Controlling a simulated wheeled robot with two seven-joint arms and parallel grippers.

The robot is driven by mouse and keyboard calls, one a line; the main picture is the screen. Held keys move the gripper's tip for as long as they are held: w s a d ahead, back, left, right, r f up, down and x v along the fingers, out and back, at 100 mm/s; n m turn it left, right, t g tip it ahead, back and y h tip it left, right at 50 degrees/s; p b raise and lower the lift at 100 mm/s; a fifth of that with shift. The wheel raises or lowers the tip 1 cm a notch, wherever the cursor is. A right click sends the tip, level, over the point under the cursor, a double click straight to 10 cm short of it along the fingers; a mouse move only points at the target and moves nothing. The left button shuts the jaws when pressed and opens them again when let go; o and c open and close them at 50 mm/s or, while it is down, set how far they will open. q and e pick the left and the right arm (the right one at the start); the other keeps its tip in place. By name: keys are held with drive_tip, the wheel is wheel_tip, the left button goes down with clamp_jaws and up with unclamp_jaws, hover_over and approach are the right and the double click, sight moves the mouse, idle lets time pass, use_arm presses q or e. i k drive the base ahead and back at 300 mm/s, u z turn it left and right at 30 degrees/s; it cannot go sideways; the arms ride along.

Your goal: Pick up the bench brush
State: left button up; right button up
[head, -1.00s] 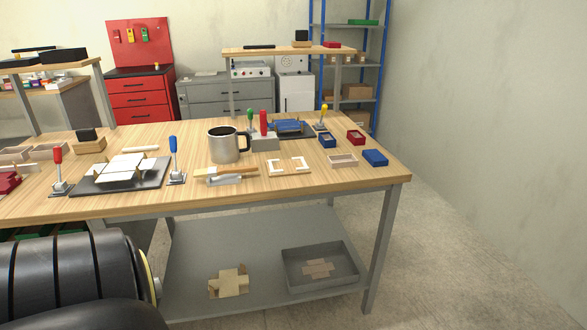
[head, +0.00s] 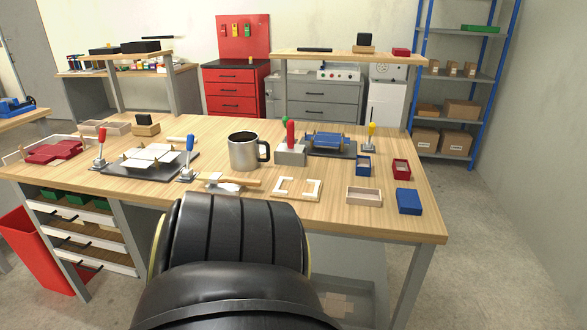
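What looks like the bench brush (head: 241,182) lies on the wooden workbench (head: 340,215), near its front edge, just in front of the steel mug (head: 243,151). It has a light wooden handle, with a pale grey-white part beside or under it; the details are too small to tell. A black, ribbed part of my own arm fills the bottom middle of the head view, just in front of the bench edge below the brush. Neither of my grippers is in view.
A blue-handled clamp (head: 188,160) stands left of the brush, beside a black plate (head: 150,168) with white card. Small open boxes (head: 364,196) and a blue box (head: 409,201) are at the right end.

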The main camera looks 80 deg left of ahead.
sight(215, 178)
drive_tip(key=i, duration=0.25)
drive_tip(key=u, duration=1.1)
